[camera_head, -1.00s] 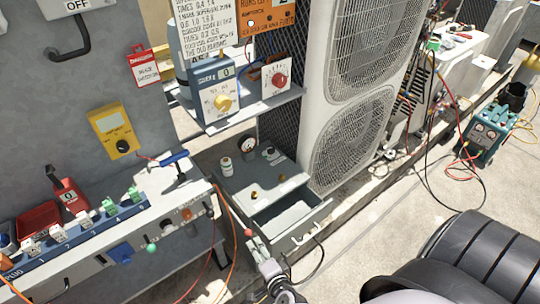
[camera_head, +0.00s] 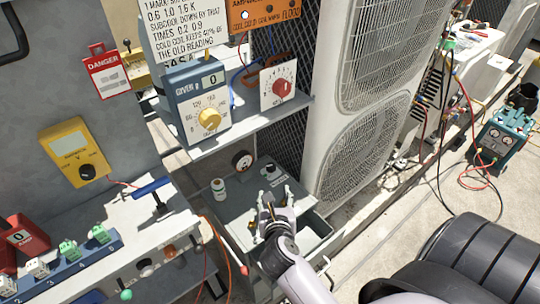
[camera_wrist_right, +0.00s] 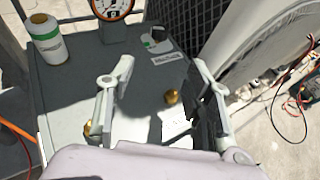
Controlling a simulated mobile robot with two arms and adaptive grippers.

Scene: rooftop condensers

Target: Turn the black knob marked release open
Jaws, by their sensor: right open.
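The black knob (camera_wrist_right: 158,36) sits on the grey box top (camera_wrist_right: 75,90), with a green mark beside it and a small label plate in front that is too blurred to read. In the head view the knob (camera_head: 270,169) shows just beyond my right gripper (camera_head: 272,195). In the right wrist view my right gripper (camera_wrist_right: 163,68) is open and empty, its two fingers spread over the box top, short of the knob and apart from it. A brass knob (camera_wrist_right: 172,97) lies between the fingers. My left gripper is in neither view.
A white-green canister (camera_wrist_right: 47,38) and a round gauge (camera_wrist_right: 112,6) stand at the box's back left. A shelf (camera_head: 245,122) with a blue meter (camera_head: 196,92) overhangs behind. The condenser unit (camera_head: 345,150) rises close on the right. An open drawer (camera_head: 312,240) is in front.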

